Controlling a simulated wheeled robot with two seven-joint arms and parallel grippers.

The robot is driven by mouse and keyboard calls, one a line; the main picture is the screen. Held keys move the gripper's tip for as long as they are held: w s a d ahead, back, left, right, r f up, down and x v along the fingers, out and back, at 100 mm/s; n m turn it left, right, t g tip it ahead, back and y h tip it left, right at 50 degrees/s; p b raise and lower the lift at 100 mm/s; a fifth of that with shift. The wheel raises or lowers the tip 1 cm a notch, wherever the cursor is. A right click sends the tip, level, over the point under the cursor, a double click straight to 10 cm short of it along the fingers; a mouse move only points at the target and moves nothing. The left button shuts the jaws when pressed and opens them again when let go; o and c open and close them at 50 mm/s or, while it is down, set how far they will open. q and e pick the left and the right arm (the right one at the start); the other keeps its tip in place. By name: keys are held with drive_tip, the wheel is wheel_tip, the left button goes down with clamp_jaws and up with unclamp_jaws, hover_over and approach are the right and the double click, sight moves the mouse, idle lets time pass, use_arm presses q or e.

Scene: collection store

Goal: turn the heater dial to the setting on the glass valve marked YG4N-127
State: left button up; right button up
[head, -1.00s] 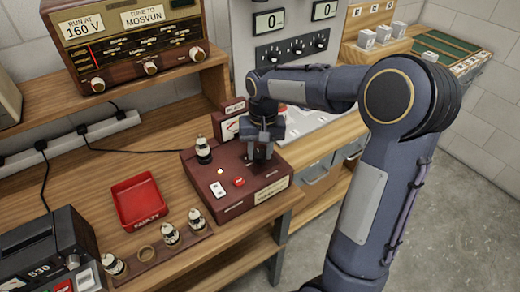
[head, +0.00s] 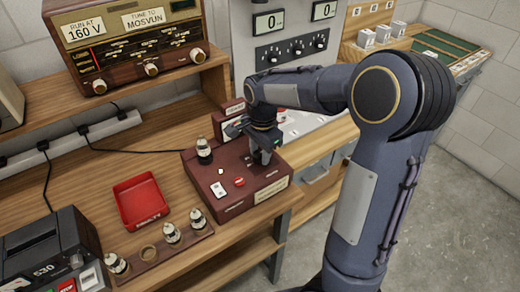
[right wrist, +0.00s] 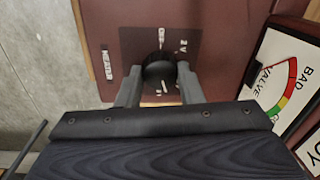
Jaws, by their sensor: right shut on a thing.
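The heater dial (right wrist: 160,68) is a black round knob on the dark red valve tester, beside labels reading "HEATER", "OFF" and "2 V" in the right wrist view. My right gripper (right wrist: 159,78) is shut on it, one finger on each side. In the head view my right gripper (head: 262,157) points down at the tester (head: 245,198) and hides the dial. One glass valve (head: 204,150) stands upright on the tester's left part. Other valves (head: 172,233) stand in a wooden rack (head: 180,249) in front. Their markings are too small to read. My left gripper is out of view.
A red tray (head: 140,203) lies left of the tester. A radio (head: 130,50) sits on the shelf above. A meter with a "BAD" scale (right wrist: 285,72) stands close beside the dial.

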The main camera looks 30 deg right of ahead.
drive_tip(key=shift+m+p, duration=0.35)
drive_tip(key=shift+m, duration=1.45)
drive_tip(key=o, duration=1)
drive_tip(key=shift+c, duration=0.2)
drive_tip(key=r, duration=0.7)
drive_tip(key=shift+s+r, duration=0.25)
drive_tip(key=shift+r, duration=0.15)
drive_tip(key=shift+s, duration=0.1)
